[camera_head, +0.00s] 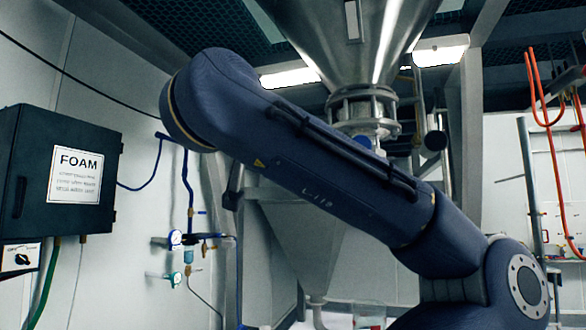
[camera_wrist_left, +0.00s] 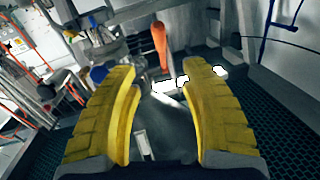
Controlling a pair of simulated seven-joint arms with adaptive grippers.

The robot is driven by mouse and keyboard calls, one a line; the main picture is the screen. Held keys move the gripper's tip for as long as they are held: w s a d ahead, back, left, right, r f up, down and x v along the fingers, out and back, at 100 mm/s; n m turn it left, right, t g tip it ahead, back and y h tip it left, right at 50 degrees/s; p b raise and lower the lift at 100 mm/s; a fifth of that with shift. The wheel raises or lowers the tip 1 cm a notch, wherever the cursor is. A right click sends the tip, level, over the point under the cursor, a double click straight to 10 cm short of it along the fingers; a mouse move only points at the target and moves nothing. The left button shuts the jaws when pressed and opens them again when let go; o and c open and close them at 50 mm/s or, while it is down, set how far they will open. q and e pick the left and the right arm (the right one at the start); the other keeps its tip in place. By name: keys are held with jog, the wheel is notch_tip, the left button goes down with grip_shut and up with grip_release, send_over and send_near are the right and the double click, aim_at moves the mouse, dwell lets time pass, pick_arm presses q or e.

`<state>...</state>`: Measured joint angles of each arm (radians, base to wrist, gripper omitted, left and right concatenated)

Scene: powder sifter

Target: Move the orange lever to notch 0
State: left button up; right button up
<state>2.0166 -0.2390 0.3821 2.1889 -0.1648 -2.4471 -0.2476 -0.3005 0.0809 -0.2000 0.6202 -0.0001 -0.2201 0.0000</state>
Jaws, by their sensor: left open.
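The orange lever (camera_wrist_left: 158,45) shows in the left wrist view, above and between the fingertips of my left gripper (camera_wrist_left: 160,78). It looks like a rounded orange handle, beyond the fingers and apart from them. My left gripper is open, with two yellow ridged fingers spread wide and nothing between them. In the head view I cannot make out the lever or any gripper; a large dark blue arm crosses the middle and covers part of the machine. The notch marks cannot be read.
A steel hopper (camera_head: 345,40) narrows to a flanged outlet (camera_head: 362,105) behind the blue arm. A dark FOAM box (camera_head: 62,165) hangs on the left wall, with small gauges and valves (camera_head: 180,240) to its right. Red hoses (camera_head: 545,95) hang at the right.

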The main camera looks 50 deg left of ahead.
pick_arm(q)
jog(key=x, duration=1.5)
jog(key=shift+w+a, duration=0.1)
jog(key=shift+w, duration=0.1)
jog(key=shift+c, duration=0.6)
grip_shut()
jog(key=shift+f, duration=0.1)
